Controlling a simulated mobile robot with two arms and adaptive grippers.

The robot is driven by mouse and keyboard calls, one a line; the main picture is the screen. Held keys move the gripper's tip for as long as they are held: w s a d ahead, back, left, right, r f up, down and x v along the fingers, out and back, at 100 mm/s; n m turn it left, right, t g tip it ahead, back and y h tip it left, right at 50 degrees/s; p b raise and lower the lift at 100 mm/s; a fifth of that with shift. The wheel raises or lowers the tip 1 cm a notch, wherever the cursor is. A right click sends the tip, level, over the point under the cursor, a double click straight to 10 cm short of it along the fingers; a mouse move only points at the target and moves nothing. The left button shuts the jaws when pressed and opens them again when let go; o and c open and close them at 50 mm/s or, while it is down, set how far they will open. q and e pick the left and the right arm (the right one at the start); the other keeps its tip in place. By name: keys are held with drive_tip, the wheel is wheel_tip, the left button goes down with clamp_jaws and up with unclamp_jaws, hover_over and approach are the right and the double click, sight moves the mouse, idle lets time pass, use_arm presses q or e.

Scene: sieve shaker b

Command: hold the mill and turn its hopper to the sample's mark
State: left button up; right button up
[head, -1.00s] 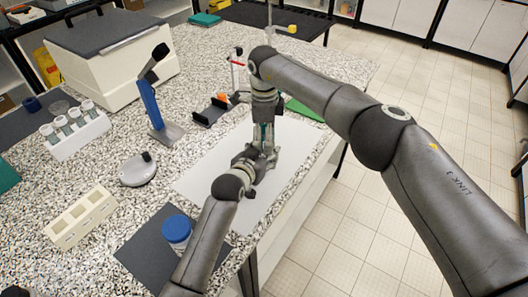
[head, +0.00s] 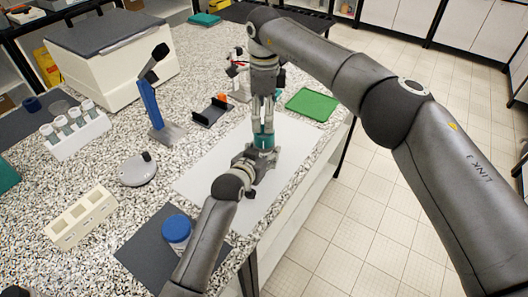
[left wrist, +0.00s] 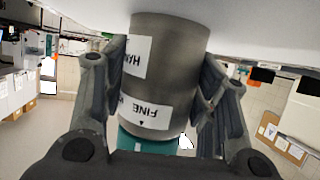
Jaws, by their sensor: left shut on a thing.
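The mill has a grey cylindrical body (left wrist: 165,70) with white labels; "FINE" and a small dark triangle can be read, another label is partly hidden. A teal part (left wrist: 135,146) adjoins the body in the left wrist view. In the head view the teal part (head: 264,142) shows above my left gripper (head: 254,164). My left gripper's fingers are on both sides of the grey body, shut on the mill, which stands over the white sheet (head: 215,170). My right gripper (head: 263,128) points down from above at the teal part. Whether it touches it or is shut cannot be told.
A green mat (head: 312,104) lies right of the mill near the bench edge. A dark mat with a blue-lidded jar (head: 176,230), a round white device (head: 138,170), a blue stand (head: 152,105), a tube rack (head: 75,135) and a cream block (head: 80,218) stand to the left.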

idle(0.3)
use_arm(q)
drive_tip(key=o, duration=1.5)
drive_tip(key=v, duration=1.1)
drive_tip(key=shift+s+a+r, duration=0.15)
drive_tip(key=shift+s+a, duration=0.05)
drive_tip(key=shift+s, duration=0.15)
